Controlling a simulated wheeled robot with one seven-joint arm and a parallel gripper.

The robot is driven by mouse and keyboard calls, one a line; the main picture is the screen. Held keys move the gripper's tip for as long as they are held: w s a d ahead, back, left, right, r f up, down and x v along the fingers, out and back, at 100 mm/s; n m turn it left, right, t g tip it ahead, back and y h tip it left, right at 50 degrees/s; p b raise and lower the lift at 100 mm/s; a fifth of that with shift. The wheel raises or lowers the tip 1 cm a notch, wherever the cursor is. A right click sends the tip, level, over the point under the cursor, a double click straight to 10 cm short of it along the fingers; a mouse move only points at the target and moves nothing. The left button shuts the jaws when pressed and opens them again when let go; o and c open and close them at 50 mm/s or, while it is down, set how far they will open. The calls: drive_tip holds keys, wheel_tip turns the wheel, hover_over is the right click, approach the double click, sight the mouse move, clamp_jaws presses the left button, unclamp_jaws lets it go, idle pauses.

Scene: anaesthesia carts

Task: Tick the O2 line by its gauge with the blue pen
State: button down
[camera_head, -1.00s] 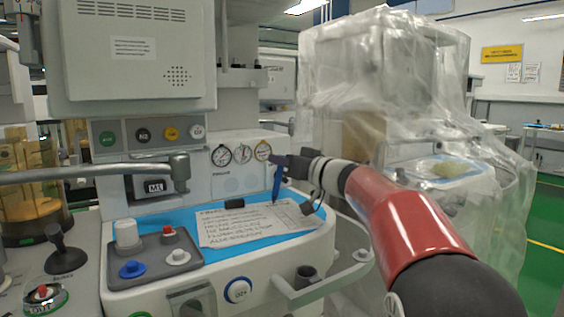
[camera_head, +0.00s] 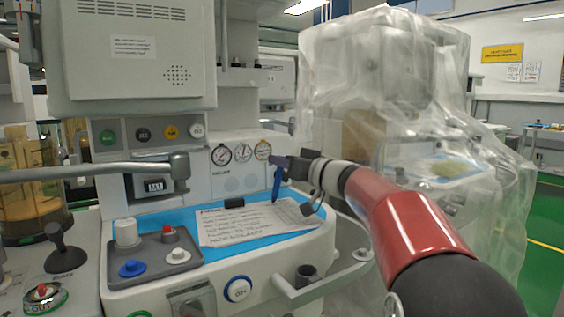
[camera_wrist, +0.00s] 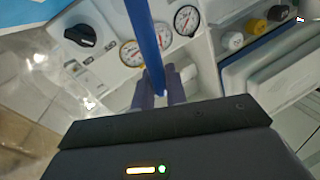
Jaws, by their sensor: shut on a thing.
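A blue pen (camera_head: 276,185) stands near upright in my gripper (camera_head: 281,165), its tip just over or on the paper; I cannot tell whether it touches. The paper checklist (camera_head: 245,226) has several handwritten lines, too small to read, and lies on the blue mat (camera_head: 305,198). Several round gauges (camera_head: 242,153) sit on the panel behind the pen. In the wrist view the pen (camera_wrist: 146,38) runs down to my gripper (camera_wrist: 158,95), with the gauges (camera_wrist: 132,53) just beyond. My gripper is shut on the pen. The O2 label cannot be made out.
A grey tray (camera_head: 190,262) with blue, white and red knobs stands left of the paper. A metal rail (camera_head: 90,171) crosses at left. A plastic-draped cart (camera_head: 400,90) stands behind right.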

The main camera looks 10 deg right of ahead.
drive_tip(key=shift+f, duration=0.35)
idle(0.4)
drive_tip(key=shift+d+p, duration=0.45)
drive_tip(key=shift+p, duration=1.05)
idle(1.8)
drive_tip(key=shift+r+p, duration=0.5)
drive_tip(key=shift+r, duration=3)
